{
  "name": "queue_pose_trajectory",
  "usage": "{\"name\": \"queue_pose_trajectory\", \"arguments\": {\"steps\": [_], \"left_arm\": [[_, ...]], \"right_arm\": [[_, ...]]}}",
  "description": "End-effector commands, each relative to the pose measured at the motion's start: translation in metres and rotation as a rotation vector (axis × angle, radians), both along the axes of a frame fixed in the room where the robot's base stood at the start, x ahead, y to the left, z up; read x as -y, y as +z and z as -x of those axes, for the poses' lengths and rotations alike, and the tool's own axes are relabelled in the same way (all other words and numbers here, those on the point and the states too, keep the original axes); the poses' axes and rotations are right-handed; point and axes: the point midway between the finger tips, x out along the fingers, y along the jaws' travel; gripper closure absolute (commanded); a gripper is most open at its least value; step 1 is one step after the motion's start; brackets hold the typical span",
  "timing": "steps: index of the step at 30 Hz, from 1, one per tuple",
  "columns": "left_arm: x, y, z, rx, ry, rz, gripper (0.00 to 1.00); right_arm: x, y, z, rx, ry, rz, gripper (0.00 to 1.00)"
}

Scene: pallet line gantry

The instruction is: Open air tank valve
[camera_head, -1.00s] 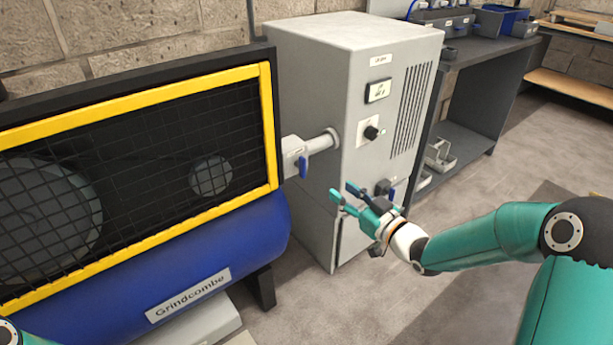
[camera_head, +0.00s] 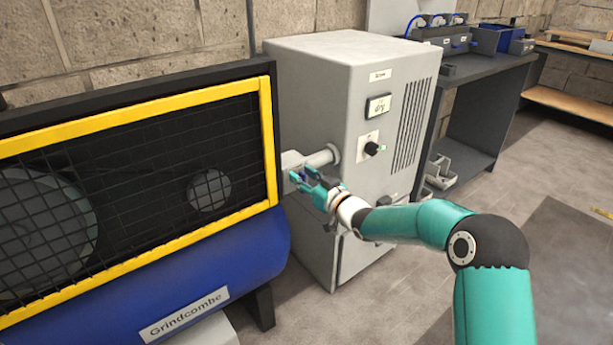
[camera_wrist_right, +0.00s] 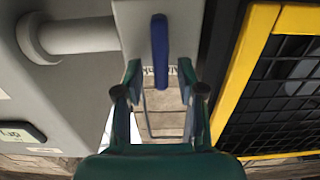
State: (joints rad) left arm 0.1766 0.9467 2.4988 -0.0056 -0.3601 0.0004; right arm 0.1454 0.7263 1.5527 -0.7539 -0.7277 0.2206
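The blue valve handle (camera_wrist_right: 160,50) sits on a grey valve block (camera_wrist_right: 131,28) on the pipe between the blue air tank (camera_head: 180,270) and the grey cabinet. In the right wrist view the handle stands upright in the picture, between and just beyond my right gripper's two fingers. My right gripper (camera_wrist_right: 162,95) is open around the line of the handle, and I cannot tell whether a finger touches it. In the head view my right gripper (camera_head: 300,181) covers most of the handle. My left gripper is not in view.
The grey cabinet (camera_head: 310,100) with a black knob (camera_head: 372,148) stands right of the tank. The yellow-framed mesh guard (camera_head: 268,140) is close on the left. A workbench (camera_head: 480,66) stands behind at right. Floor in front of the cabinet is clear.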

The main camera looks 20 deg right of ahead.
Motion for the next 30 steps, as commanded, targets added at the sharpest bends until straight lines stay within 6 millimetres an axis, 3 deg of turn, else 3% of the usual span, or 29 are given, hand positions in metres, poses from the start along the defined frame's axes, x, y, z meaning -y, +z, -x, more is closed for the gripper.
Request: {"name": "queue_pose_trajectory", "arguments": {"steps": [13,20,24,25,30], "left_arm": [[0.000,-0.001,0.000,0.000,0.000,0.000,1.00],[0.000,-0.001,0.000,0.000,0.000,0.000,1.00],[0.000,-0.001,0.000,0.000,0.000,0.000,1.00],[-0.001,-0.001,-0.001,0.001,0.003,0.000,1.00],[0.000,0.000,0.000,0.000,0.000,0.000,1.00]], "right_arm": [[-0.003,0.000,-0.009,-0.001,-0.001,0.000,0.61],[-0.003,0.000,-0.009,-0.001,-0.002,0.000,0.98],[-0.002,0.000,-0.009,0.000,-0.003,0.000,1.00],[0.015,0.000,-0.009,0.000,-0.009,0.001,1.00],[0.006,0.001,-0.008,-0.003,-0.012,-0.008,1.00]]}}
